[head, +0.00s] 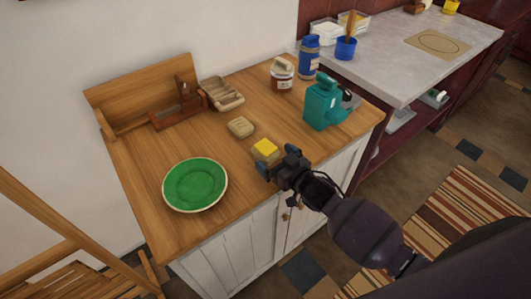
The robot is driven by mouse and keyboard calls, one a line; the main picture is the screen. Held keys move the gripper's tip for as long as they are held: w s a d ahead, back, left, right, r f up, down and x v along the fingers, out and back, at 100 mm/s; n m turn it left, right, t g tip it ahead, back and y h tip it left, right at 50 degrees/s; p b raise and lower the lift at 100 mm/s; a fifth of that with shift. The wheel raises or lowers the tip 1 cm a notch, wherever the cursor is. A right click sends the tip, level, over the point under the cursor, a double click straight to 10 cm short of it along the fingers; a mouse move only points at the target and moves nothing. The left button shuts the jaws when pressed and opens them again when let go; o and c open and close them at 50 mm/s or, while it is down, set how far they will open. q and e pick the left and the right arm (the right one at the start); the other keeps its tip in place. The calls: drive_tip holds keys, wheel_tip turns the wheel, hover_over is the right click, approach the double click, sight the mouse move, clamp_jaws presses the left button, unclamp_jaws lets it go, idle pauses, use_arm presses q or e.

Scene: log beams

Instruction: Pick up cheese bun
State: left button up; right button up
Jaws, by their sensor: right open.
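A small pale bun with a yellow top (265,149), which looks like the cheese bun, lies on the wooden counter (215,145) near its front edge. My right gripper (278,161) comes in from the lower right, open, with its fingertips close to the bun's near side. I cannot tell whether they touch it. A second small beige bun-like piece (241,127) lies a little behind it. My left gripper is not in view.
A green plate (195,185) lies to the left. A teal appliance (323,103), a jar (282,74) and a blue container (309,57) stand to the right. A wooden tray (222,94) is behind. Bare counter lies between plate and bun.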

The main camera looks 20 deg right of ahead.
drive_tip(key=shift+x, duration=1.45)
drive_tip(key=shift+a, duration=0.1)
drive_tip(key=c, duration=1.1)
drive_tip(key=shift+o, duration=0.2)
drive_tip(key=shift+r, duration=0.35)
drive_tip(key=f+v, duration=0.2)
drive_tip(key=v, duration=1.6)
drive_tip(key=shift+s+f, duration=0.15)
drive_tip(key=shift+f, duration=0.35)
drive_tip(key=shift+f, duration=0.1)
